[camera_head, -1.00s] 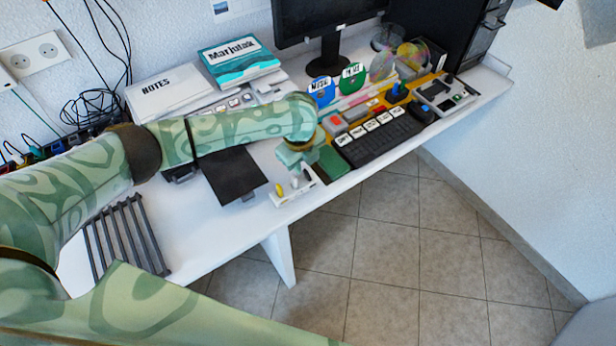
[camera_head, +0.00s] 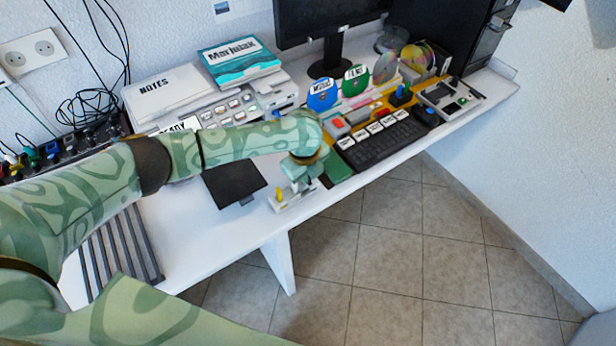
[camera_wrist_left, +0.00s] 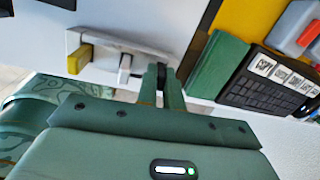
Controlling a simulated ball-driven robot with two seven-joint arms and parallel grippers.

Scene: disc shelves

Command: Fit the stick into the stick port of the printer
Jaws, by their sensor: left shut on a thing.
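My left gripper (camera_head: 299,184) is low over the front of the desk, at the right end of a small white stick holder (camera_head: 283,205). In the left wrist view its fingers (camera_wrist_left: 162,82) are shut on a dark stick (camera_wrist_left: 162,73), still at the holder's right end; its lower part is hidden. A yellow stick (camera_wrist_left: 80,58) and a white stick (camera_wrist_left: 125,66) stand in the same holder (camera_wrist_left: 100,39). The printer (camera_head: 213,115), white with several buttons, stands at the back, partly behind my arm. I cannot make out its stick port. My right gripper is not in view.
A black flat panel (camera_head: 233,174) lies left of the holder. A green pad (camera_head: 337,166) and a black keyboard (camera_head: 380,143) are to the right. Notes (camera_head: 164,93) and a teal book (camera_head: 240,64) lie behind. The desk's front edge is close to the holder.

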